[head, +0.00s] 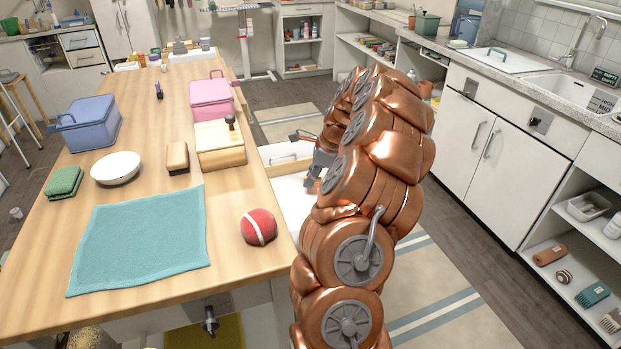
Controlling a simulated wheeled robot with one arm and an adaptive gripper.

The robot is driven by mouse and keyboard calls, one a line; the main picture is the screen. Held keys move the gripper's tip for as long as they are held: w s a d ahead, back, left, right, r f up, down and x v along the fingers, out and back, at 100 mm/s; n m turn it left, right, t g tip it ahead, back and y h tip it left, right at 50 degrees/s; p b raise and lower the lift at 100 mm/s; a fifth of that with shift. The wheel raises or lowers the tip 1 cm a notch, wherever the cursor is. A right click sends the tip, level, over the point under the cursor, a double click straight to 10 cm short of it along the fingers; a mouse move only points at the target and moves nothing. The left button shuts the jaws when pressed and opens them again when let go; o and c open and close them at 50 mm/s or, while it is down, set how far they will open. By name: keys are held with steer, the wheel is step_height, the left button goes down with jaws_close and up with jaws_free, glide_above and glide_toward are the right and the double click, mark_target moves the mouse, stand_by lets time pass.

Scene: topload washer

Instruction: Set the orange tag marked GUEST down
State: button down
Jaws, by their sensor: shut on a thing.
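My gripper (314,180) shows in the head view only in part, as a grey piece at the left side of my copper arm. It is low beside the table's right side, over or close to a pulled-out white drawer (292,190). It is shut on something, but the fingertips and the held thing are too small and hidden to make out. I cannot see an orange tag or the word GUEST anywhere in this view.
The wooden table (235,265) holds a teal cloth (140,240), a red ball (258,227), a white bowl (116,168), a wooden box (220,146), a pink box (211,98) and a blue box (90,124). White cabinets (490,165) stand right. My arm hides part of the drawer.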

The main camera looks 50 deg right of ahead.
steer(key=shift+f, duration=0.15)
steer(key=c, duration=1.2)
jaws_free()
steer(key=b+v, duration=0.1)
steer(key=v, duration=1.1)
